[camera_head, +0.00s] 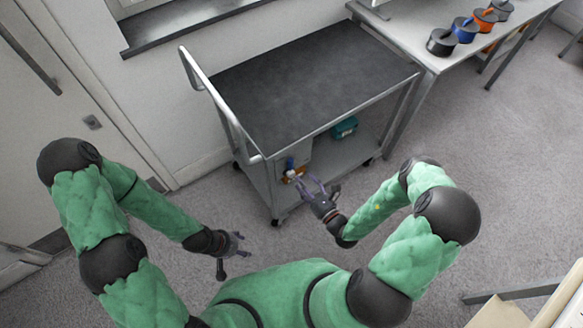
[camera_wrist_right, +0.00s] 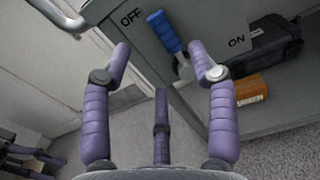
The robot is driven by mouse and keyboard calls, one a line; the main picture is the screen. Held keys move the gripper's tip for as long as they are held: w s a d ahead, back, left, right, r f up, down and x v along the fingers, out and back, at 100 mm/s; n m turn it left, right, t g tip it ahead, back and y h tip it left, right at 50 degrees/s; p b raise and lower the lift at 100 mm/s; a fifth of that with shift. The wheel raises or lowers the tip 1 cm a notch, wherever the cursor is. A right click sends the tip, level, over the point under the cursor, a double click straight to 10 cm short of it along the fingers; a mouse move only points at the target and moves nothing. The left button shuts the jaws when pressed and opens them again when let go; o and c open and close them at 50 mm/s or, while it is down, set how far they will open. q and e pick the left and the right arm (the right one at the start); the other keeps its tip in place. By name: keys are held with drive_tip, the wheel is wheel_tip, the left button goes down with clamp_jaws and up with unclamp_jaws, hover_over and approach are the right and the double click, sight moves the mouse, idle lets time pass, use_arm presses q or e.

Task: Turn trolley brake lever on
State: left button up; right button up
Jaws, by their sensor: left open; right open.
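The trolley (camera_head: 310,80) has a dark top and a grey frame and stands against the wall. Its brake lever (camera_head: 290,163) is at the near end, below the top. In the right wrist view the lever's blue handle (camera_wrist_right: 163,32) leans to the left, towards the OFF label (camera_wrist_right: 131,17), away from the ON label (camera_wrist_right: 237,41). My right gripper (camera_head: 303,185) is open beside the lever. In the right wrist view its spread purple fingers (camera_wrist_right: 163,62) frame the lever, with no visible contact. My left gripper (camera_head: 234,250) is open and empty, low at the left, away from the trolley.
A teal box (camera_head: 344,127) sits on the trolley's lower shelf. A dark case (camera_wrist_right: 262,45) and an orange item (camera_wrist_right: 252,89) show beyond the lever. The carpet right of the trolley is clear.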

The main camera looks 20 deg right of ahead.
sight(291, 166)
drive_tip(key=b+x, duration=0.1)
drive_tip(key=x, duration=0.6)
drive_tip(key=shift+w+a+b, duration=0.1)
drive_tip(key=shift+w+b, duration=0.25)
clamp_jaws()
